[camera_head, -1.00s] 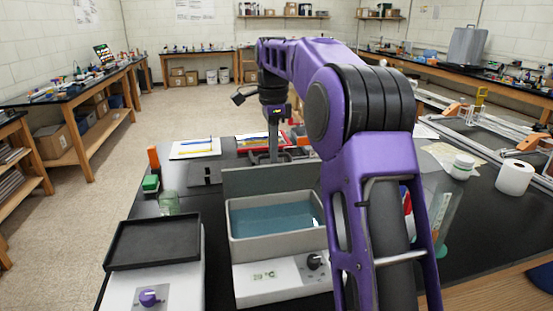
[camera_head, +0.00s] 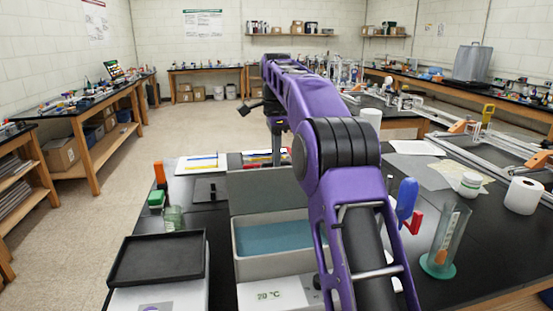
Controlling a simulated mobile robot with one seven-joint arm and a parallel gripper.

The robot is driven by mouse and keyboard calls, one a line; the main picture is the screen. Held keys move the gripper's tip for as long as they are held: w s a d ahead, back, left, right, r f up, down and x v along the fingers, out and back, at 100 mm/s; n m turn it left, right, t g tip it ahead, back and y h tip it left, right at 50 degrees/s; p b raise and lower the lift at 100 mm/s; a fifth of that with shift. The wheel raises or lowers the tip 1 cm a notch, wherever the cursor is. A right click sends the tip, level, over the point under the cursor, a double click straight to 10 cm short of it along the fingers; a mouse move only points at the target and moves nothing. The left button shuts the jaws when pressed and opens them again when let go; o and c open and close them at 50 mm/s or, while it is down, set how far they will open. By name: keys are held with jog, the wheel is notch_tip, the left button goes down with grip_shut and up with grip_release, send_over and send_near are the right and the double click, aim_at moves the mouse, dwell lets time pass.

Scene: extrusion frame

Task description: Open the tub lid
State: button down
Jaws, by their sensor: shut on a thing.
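The tub (camera_head: 242,268) is a pale grey box with blue water, on the bench in front of me. Its grey lid (camera_head: 262,193) stands raised, roughly upright, along the tub's far edge, so the water shows. My purple arm reaches over the tub's right side and hides part of it. My gripper (camera_head: 276,158) points down at the far side of the lid's top edge and is shut on the lid. The fingertips are small and partly hidden by the lid, so the exact contact does not show.
A black-topped balance (camera_head: 158,258) stands left of the tub. A glass beaker (camera_head: 174,218) and green block (camera_head: 156,199) are behind it. Right of my arm are a blue-handled item (camera_head: 406,198), a clear cylinder (camera_head: 444,240), and a white roll (camera_head: 522,195). A notepad lies behind left.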

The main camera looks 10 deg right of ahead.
jog(key=c, duration=0.9)
grip_release()
jog(key=shift+w+f, duration=0.1)
jog(key=shift+f, duration=0.25)
jog(key=shift+r, duration=0.15)
